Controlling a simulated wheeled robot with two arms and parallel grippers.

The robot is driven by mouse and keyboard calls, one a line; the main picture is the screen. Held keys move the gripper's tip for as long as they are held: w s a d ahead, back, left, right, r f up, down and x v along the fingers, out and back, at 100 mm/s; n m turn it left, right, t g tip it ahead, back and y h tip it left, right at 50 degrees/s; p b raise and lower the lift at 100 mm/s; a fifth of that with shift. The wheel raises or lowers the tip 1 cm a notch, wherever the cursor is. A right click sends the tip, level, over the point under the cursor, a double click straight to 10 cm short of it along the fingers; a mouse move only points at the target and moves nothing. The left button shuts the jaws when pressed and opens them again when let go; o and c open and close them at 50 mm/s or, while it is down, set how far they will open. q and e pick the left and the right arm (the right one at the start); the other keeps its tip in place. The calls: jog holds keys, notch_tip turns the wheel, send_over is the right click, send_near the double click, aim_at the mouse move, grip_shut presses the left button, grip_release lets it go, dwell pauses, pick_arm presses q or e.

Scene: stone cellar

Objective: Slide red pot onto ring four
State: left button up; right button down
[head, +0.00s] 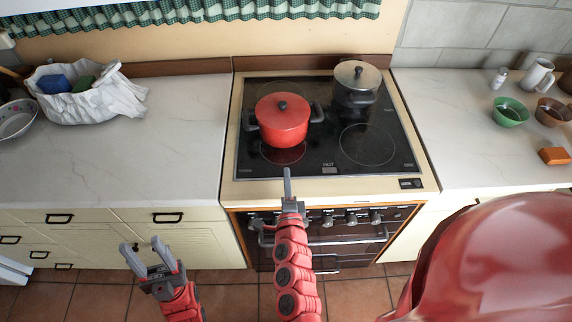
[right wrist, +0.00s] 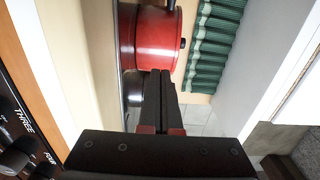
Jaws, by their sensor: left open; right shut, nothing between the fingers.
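The red pot (head: 282,126), with a red lid, dark knob and dark side handles, stands upright on the left half of the black glass hob (head: 330,166). It partly covers the front left ring (head: 284,156) and back left ring. The front right ring (head: 367,146) is bare; I cannot tell which ring is four. My right gripper (head: 287,171) is shut and empty at the hob's front edge, in front of the pot. In the right wrist view its fingers (right wrist: 159,73) point towards the pot (right wrist: 157,38); contact is unclear. My left gripper (head: 141,250) is open and empty, low before the drawers.
A lidded steel pot (head: 357,84) stands on the back right ring. A white bag (head: 92,99) and bowl (head: 15,121) are on the left worktop. Green bowl (head: 509,113), brown bowl (head: 551,111), white mug (head: 539,75) and orange block (head: 553,156) are on the right.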

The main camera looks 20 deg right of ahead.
aim_at(284, 137)
jog(key=p+x, duration=0.1)
jog(key=x, duration=0.2)
jog(key=p+x, duration=0.2)
jog(key=x, duration=0.2)
jog(key=p+x, duration=0.1)
jog(key=x, duration=0.2)
jog(key=shift+w+r+p, duration=0.2)
jog(key=shift+r+p, duration=0.05)
jog(key=shift+p, duration=0.1)
jog(key=shift+w+d+f+p, duration=0.2)
jog(key=shift+w+p, duration=0.1)
jog(key=shift+w, duration=0.35)
